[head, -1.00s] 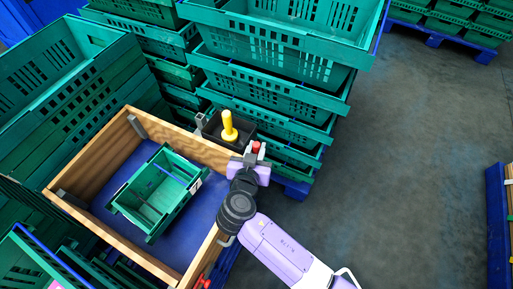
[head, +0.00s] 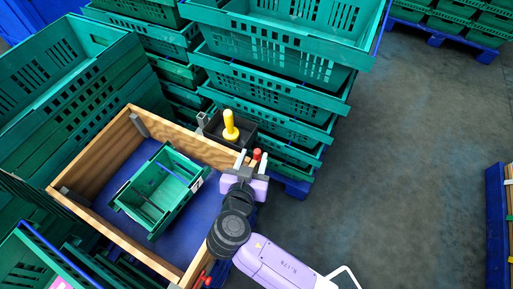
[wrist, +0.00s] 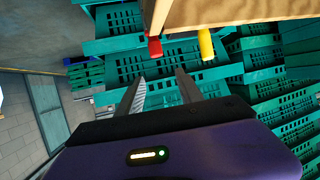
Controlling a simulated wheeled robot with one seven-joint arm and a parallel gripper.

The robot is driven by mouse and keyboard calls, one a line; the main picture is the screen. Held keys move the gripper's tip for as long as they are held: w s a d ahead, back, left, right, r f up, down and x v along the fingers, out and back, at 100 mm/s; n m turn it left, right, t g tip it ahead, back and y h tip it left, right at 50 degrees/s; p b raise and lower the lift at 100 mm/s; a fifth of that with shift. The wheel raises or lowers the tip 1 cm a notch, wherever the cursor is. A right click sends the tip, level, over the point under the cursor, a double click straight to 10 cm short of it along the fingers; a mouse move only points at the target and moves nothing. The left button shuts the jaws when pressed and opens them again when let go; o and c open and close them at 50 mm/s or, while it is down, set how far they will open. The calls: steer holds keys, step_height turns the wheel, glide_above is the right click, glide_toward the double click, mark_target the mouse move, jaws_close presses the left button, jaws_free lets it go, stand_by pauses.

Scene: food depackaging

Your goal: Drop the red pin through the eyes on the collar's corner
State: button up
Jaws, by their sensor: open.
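The red pin (head: 257,154) shows as a small red head at the right-hand corner of the wooden collar (head: 85,173). In the wrist view the red pin (wrist: 155,47) is beside the end of the collar's board (wrist: 225,12). Its shaft and the eyes are hidden or too small, so I cannot tell how deep it sits. My gripper (head: 252,160) is open at that corner, its fingers close to the pin in the head view. In the wrist view my gripper (wrist: 160,83) is empty, with the pin beyond the fingertips.
A green crate (head: 150,222) stands inside the collar on a blue base (head: 104,197). A yellow-handled tool (head: 230,126) stands in a dark box (head: 247,141) behind the corner. Another red piece (head: 206,281) is at the near corner.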

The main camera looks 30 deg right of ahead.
steer(key=v, duration=0.5)
steer(key=shift+s+a+r, duration=0.1)
steer(key=shift+s+a, duration=0.1)
steer(key=shift+s, duration=0.05)
steer(key=s+d+f+n+y, duration=0.1)
steer(key=s+f+n+y, duration=0.7)
steer(key=s, duration=0.6)
steer(key=s+d+r+t, duration=0.2)
steer(key=s+d+r, duration=0.1)
steer(key=s+r, duration=0.3)
steer(key=s+d+r+t, duration=0.2)
steer(key=s+r, duration=0.4)
steer(key=r, duration=0.5)
steer(key=shift+d+t, duration=0.3)
steer(key=shift+d, duration=0.1)
